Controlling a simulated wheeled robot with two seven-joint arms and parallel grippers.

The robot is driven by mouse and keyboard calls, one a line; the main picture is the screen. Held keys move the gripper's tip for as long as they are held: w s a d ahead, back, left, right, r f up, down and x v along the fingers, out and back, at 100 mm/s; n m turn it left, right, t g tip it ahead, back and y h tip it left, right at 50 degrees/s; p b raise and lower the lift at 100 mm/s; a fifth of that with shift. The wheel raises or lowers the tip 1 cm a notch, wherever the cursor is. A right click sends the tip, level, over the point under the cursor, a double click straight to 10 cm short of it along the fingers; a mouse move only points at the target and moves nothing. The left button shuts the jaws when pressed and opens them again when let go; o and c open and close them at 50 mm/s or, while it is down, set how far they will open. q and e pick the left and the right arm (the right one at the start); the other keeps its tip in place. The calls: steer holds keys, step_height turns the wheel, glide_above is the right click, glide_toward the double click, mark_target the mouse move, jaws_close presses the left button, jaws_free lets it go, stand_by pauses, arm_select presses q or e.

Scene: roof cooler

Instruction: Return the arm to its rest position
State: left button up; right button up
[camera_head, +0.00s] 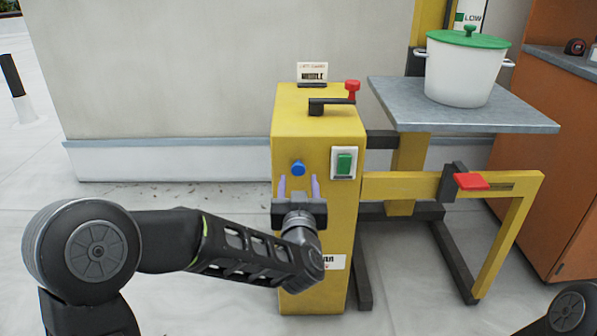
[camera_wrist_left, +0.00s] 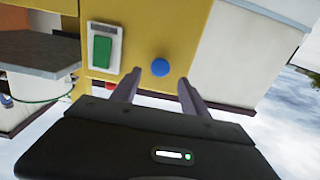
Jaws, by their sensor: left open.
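My left arm (camera_head: 240,252) reaches in from the left in the head view. Its gripper (camera_head: 299,188) is open and empty in front of the yellow cabinet (camera_head: 318,130), its two purple fingers pointing up just below a blue round knob (camera_head: 298,168). In the left wrist view the open fingers (camera_wrist_left: 158,92) point toward the cabinet, with the blue knob (camera_wrist_left: 161,67) beyond and between them. I cannot tell whether the fingers touch the cabinet; nothing shows between them. My right gripper is not in view; only a dark part of my own body shows at the lower right.
A green rocker switch (camera_head: 344,163) and a red-knobbed crank (camera_head: 351,90) are on the cabinet. To the right, a grey platform (camera_head: 400,97) bears a white pot (camera_head: 462,75) with a green lid. A red pedal (camera_head: 471,181) juts from the yellow frame.

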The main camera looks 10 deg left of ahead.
arm_select(q)
steer(key=shift+v, duration=1)
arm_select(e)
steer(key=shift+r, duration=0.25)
arm_select(q)
steer(key=shift+f, duration=0.1)
